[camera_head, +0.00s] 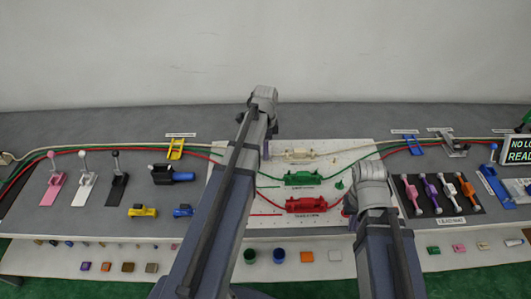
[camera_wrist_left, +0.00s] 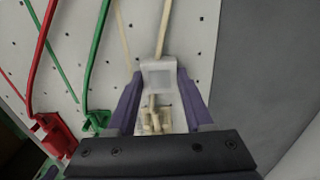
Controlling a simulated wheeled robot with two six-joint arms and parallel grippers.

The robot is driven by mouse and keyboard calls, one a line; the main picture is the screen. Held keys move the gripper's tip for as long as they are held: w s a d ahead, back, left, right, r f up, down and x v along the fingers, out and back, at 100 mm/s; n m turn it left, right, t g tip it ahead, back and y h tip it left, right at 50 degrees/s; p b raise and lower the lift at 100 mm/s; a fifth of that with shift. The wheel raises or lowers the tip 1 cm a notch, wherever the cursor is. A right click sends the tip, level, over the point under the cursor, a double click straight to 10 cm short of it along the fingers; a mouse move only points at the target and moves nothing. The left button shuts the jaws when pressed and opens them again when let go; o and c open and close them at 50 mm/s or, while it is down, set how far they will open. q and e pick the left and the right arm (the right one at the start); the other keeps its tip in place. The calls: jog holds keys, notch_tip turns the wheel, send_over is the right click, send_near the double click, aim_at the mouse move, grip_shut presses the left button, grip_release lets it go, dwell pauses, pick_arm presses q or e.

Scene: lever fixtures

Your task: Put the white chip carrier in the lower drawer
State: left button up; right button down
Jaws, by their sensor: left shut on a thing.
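In the left wrist view, the white chip carrier (camera_wrist_left: 158,76), a small white block with a grey square face, sits between the purple fingertips of my left gripper (camera_wrist_left: 158,88). The gripper is shut on it. In the head view, my left gripper (camera_head: 266,150) is at the left part of the white perforated board, left of a cream fixture; the carrier is hidden there by my arm. My right gripper (camera_head: 348,208) is mostly hidden behind its own wrist, near the red fixture's right end. I cannot make out a lower drawer in either view.
The white board (camera_head: 335,150) bears cream (camera_head: 300,155), green (camera_head: 304,178) and red (camera_head: 306,204) fixtures with cables. Levers (camera_head: 84,185) stand at left, coloured handles (camera_head: 437,194) at right. Several small blocks line the front ledge (camera_head: 190,262).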

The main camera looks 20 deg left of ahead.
pick_arm(q)
grip_shut()
pick_arm(e)
jog(key=shift+r, duration=0.1)
